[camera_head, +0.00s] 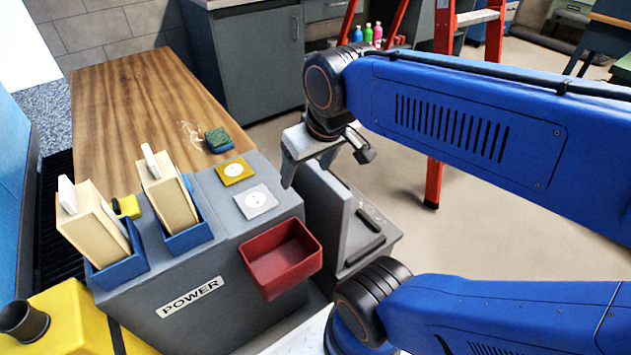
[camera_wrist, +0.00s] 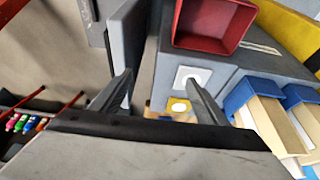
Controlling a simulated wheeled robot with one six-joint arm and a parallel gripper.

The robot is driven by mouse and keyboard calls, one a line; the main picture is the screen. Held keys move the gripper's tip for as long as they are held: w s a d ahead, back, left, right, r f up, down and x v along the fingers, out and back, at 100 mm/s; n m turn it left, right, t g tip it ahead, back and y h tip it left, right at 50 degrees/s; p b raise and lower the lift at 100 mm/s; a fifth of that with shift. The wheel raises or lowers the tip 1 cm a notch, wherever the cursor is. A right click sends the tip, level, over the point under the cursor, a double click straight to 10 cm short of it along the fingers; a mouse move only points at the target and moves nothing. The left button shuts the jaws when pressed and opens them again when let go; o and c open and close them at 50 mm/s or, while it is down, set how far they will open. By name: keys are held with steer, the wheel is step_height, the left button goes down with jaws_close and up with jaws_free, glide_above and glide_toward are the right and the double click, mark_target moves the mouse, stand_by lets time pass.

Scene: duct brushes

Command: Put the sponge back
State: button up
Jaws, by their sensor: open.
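The sponge (camera_head: 217,140), green on top and blue below, lies on the wooden tabletop (camera_head: 135,95) just behind the grey power unit (camera_head: 285,195). I cannot make it out in the wrist view. My gripper (camera_head: 306,166) is raised to the right of the sponge and apart from it, near the unit's right side. In the wrist view its two fingers (camera_wrist: 158,82) are spread with nothing between them. A red open bin (camera_head: 281,258) on the unit's front looks empty; it also shows in the wrist view (camera_wrist: 212,42).
Two cream blocks (camera_head: 95,225) (camera_head: 168,200) stand in blue holders on the unit. A yellow plate (camera_head: 234,170) and a white plate (camera_head: 256,201) lie on its top. A grey upright panel (camera_head: 325,215) stands at its right. An orange ladder (camera_head: 440,110) stands behind my arm.

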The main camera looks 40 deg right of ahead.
steer(key=shift+s+d+f, duration=0.1)
steer(key=shift+s+f, duration=0.4)
steer(key=shift+s, duration=0.2)
steer(key=shift+s+f, duration=0.5)
steer(key=shift+s, duration=0.15)
stand_by(0.3)
